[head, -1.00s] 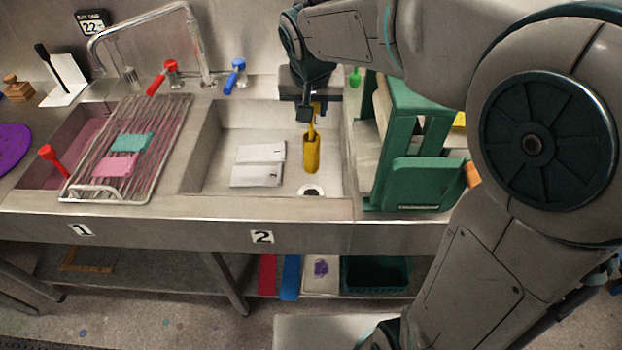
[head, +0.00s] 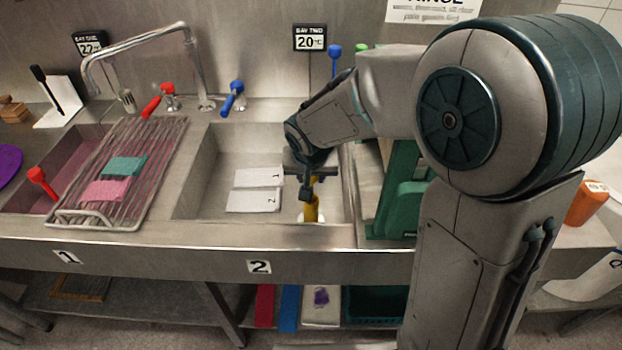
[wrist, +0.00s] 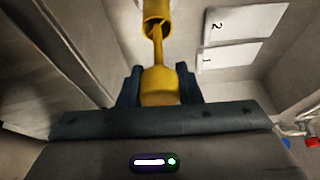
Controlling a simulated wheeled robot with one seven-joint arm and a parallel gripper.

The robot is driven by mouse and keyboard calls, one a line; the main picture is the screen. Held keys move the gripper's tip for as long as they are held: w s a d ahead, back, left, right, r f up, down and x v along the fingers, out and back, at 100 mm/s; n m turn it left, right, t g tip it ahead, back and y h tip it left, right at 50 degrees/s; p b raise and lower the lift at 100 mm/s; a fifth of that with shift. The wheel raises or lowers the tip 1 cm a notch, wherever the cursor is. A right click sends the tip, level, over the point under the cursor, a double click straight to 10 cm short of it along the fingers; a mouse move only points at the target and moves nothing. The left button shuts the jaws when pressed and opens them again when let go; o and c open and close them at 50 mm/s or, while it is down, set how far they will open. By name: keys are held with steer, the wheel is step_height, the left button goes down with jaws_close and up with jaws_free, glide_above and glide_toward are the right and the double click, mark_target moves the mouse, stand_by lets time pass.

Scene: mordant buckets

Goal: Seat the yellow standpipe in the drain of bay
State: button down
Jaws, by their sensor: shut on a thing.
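The yellow standpipe (head: 311,213) is in the right part of the bay 2 basin (head: 215,165), its lower part low near the basin floor. My gripper (head: 307,190) is above it and shut on its top grip. In the wrist view the grip of the standpipe (wrist: 160,82) sits between my two dark fingers (wrist: 160,90), with a thin stem leading to the wider yellow tube. The drain is hidden behind the standpipe and my gripper, so I cannot tell whether the lower end is in it.
Two white tiles (head: 255,190) marked 1 and 2 lie on the basin floor left of the standpipe. A wire rack (head: 160,150) with coloured cloths spans bay 1. A green stand (head: 400,200) is close on the right. The blue-handled tap (head: 233,98) is behind.

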steer(key=shift+f, duration=0.45)
steer(key=shift+f, duration=0.2)
steer(key=c, duration=1)
jaws_free()
steer(key=shift+c, duration=0.2)
steer(key=shift+r, duration=0.1)
steer(key=shift+r, duration=0.2)
steer(key=v, duration=1.1)
steer(key=shift+s+r+p, duration=0.25)
steer(key=shift+r+p, duration=0.1)
steer(key=shift+p, duration=0.05)
